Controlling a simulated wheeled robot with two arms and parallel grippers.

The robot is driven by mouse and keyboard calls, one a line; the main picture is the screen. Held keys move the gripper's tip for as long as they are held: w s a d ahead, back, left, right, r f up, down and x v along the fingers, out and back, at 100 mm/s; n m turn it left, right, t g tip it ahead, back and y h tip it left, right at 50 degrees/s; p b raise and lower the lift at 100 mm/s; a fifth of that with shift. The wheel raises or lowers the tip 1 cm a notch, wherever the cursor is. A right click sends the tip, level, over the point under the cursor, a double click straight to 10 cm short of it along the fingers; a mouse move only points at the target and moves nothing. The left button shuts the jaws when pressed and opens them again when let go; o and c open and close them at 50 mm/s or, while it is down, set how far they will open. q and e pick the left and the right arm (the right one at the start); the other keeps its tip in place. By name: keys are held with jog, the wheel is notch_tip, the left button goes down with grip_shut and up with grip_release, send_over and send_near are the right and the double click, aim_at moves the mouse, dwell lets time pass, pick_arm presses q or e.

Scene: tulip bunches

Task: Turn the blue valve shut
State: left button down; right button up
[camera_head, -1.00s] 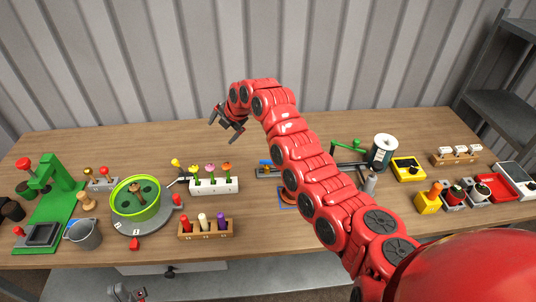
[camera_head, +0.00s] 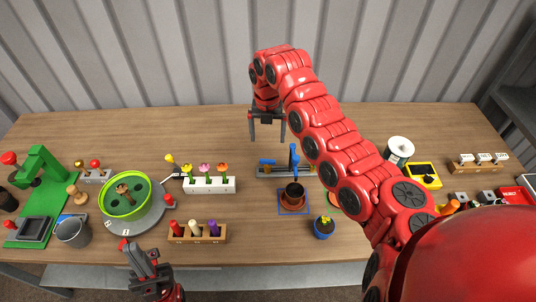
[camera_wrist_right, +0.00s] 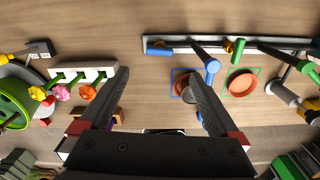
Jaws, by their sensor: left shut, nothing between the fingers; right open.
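The blue valve handle (camera_head: 266,162) is a short blue lever beside a brass fitting at the left end of a dark pipe rail (camera_head: 262,174). It also shows in the right wrist view (camera_wrist_right: 158,51), lying roughly along the rail. A blue-topped spout (camera_head: 294,157) stands to its right, over a brown pot (camera_head: 293,190) on a blue-outlined square. My right gripper (camera_head: 267,137) is open and empty, pointing down above and behind the valve; in the wrist view the lever is between and beyond its fingers. My left gripper (camera_head: 145,258) is shut and empty near the front edge.
A white flower holder (camera_head: 208,186) stands left of the valve, with a wooden peg rack (camera_head: 197,233) in front. A green-handled valve (camera_wrist_right: 238,51) is further right on the rail, mostly hidden by my arm in the head view.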

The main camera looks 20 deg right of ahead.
aim_at(268, 160)
notch_tip(268, 160, down, 11)
jog(key=p, duration=0.2)
jog(key=shift+r+p, duration=0.1)
jog(key=shift+p, duration=0.25)
jog(key=c, duration=1.4)
jog(key=shift+o, duration=0.2)
